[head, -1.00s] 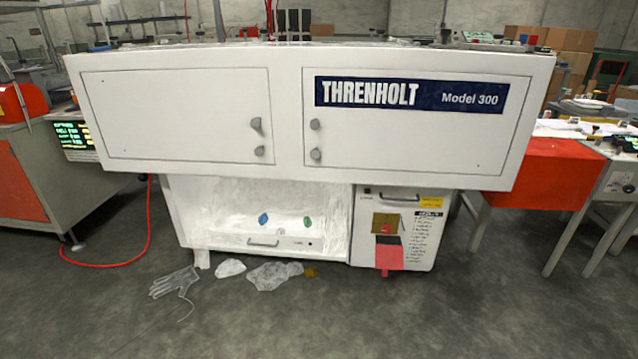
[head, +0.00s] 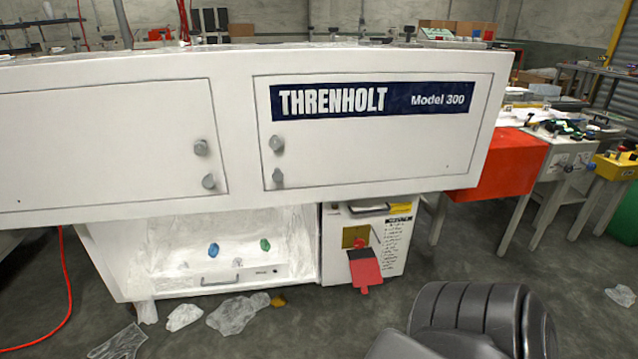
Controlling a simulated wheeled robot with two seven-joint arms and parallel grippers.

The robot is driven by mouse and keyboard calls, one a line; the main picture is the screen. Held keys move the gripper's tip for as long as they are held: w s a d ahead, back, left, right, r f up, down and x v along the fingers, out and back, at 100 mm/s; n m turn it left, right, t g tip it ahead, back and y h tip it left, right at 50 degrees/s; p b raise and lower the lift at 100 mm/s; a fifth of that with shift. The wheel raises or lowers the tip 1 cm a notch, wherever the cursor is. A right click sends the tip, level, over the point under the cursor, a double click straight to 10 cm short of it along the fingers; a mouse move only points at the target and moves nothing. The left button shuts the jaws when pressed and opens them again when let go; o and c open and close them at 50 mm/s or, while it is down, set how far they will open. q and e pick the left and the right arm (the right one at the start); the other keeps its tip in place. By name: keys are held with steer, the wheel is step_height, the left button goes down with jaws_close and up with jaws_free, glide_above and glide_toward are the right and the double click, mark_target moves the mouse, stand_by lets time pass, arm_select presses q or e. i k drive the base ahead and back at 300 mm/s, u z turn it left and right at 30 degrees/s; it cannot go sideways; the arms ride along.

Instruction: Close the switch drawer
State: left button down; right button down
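The white Threnholt machine (head: 240,215) fills the middle of the head view. Below its right end is a white cabinet unit (head: 390,262) with a dark handle (head: 369,209) at its top. Its front has a yellow-edged square opening (head: 355,236) and a red flap (head: 366,270) hanging out below it. To the left, a white drawer front (head: 205,283) with a grey handle runs along the bottom of an open bay. I cannot tell for certain which one is the switch drawer or how far it is out. Neither gripper shows.
A dark ribbed part at the lower right looks like my own arm. Clear plastic scraps (head: 237,314) and a plastic glove (head: 118,343) lie on the floor before the machine. A red hose (head: 66,290) lies left. A red-sided table (head: 500,168) stands right.

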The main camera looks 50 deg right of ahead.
mark_target(385, 225)
steer(key=z, duration=0.25)
steer(key=i, duration=0.85)
steer(key=z, duration=0.95)
steer(key=i, duration=0.3)
steer(key=z, duration=0.2)
